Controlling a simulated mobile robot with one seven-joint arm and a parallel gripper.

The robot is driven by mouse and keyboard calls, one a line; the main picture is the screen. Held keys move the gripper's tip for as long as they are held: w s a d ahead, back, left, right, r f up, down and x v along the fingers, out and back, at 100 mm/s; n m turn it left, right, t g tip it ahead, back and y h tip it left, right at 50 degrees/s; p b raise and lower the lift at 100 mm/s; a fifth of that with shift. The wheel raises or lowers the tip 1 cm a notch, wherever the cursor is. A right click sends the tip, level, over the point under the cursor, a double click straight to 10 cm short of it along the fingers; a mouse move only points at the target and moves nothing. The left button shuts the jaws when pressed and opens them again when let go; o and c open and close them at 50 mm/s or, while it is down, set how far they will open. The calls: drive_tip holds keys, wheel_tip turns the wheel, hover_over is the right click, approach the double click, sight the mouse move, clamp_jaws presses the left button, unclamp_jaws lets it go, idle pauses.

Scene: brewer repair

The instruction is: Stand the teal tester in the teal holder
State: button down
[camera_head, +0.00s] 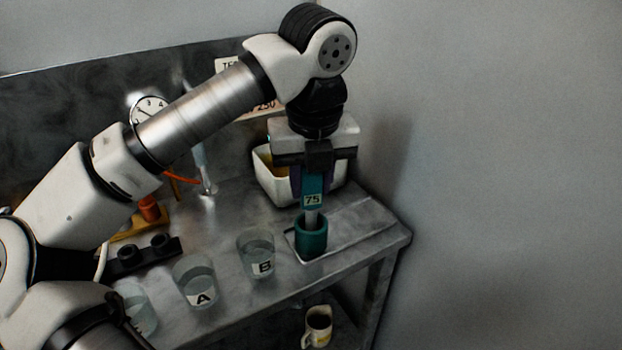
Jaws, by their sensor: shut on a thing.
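The teal tester (311,190) is a narrow upright piece with a white label reading 75 and a grey lower shaft. My gripper (312,168) is shut on its upper part and points straight down. The teal holder (310,238) is a short round cup on the right part of the metal bench. The tester's shaft is directly over the holder's mouth in the picture, and its lower end seems to be at or just inside the rim. How deep the shaft is in the holder is hidden.
Glasses labelled B (257,256) and A (196,283) stand left of the holder. A white bin (269,183) stands behind my gripper. A black block (145,256) lies further left. A mug (318,327) sits below the bench (362,217). The bench's right end is mostly clear.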

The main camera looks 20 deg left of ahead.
drive_tip(key=shift+f+b, duration=0.45)
drive_tip(key=shift+b, duration=0.1)
idle(0.4)
drive_tip(key=shift+c, duration=2.1)
unclamp_jaws()
drive_tip(key=shift+r+p, duration=2.25)
drive_tip(key=shift+r, duration=1.25)
